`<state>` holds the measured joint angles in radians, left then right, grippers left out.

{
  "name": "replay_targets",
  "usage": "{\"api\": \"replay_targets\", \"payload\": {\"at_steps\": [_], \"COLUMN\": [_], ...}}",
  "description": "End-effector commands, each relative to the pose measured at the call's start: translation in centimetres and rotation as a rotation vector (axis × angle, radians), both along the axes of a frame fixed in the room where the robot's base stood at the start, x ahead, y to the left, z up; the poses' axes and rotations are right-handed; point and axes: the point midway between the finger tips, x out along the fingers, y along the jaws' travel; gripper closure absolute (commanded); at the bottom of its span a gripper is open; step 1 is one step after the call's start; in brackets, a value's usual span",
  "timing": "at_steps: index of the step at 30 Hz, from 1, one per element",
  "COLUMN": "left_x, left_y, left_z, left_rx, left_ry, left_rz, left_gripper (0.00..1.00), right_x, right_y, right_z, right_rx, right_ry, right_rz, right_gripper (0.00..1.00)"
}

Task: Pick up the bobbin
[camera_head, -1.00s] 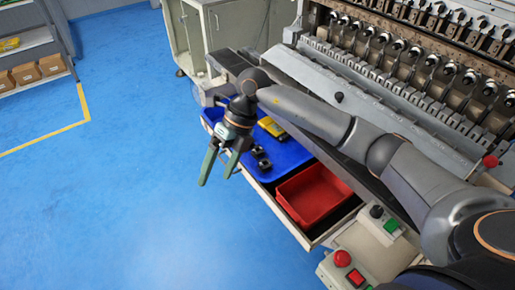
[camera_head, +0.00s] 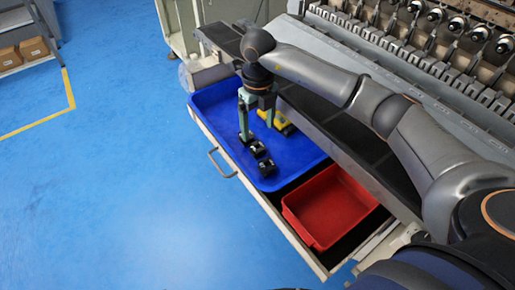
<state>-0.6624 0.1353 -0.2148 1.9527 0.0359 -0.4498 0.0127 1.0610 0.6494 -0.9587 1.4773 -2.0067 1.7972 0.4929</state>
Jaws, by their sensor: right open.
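Small black bobbins lie in a row in the blue tray: a far one (camera_head: 247,137), a middle one (camera_head: 258,149) and a near one (camera_head: 266,167). My right gripper (camera_head: 257,131) points down over the tray with its two green fingers apart. One finger overlaps the far bobbin in the picture, and I cannot tell whether it touches it. No bobbin shows clearly between the fingers. My left gripper is not in view.
The blue tray (camera_head: 296,158) sits in an open drawer with a handle (camera_head: 221,163). A yellow object (camera_head: 281,121) lies beside my right gripper. A red bin (camera_head: 328,207) fills the drawer's near part. The winding machine (camera_head: 390,50) stands at the right; blue floor is clear at left.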

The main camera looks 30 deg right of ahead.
Motion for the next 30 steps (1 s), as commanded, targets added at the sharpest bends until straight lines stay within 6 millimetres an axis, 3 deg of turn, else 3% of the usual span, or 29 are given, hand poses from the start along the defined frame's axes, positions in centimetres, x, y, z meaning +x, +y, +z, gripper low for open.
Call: {"api": "replay_targets", "payload": {"at_steps": [18, 26, 30], "left_x": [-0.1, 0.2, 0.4], "left_y": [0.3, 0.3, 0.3], "left_z": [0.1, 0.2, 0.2], "left_rx": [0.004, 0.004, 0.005], "left_ry": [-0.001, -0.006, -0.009], "left_rz": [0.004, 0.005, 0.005], "left_gripper": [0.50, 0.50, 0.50], "right_x": [-0.3, -0.3, -0.3], "right_y": [0.3, 0.3, 0.3], "right_z": [-7.2, -7.5, -7.5], "right_rx": [0.002, 0.001, 0.001], "right_ry": [0.000, -0.002, -0.002], "right_rz": [0.000, 0.001, 0.001], "right_gripper": [0.18, 0.18, 0.30]}}
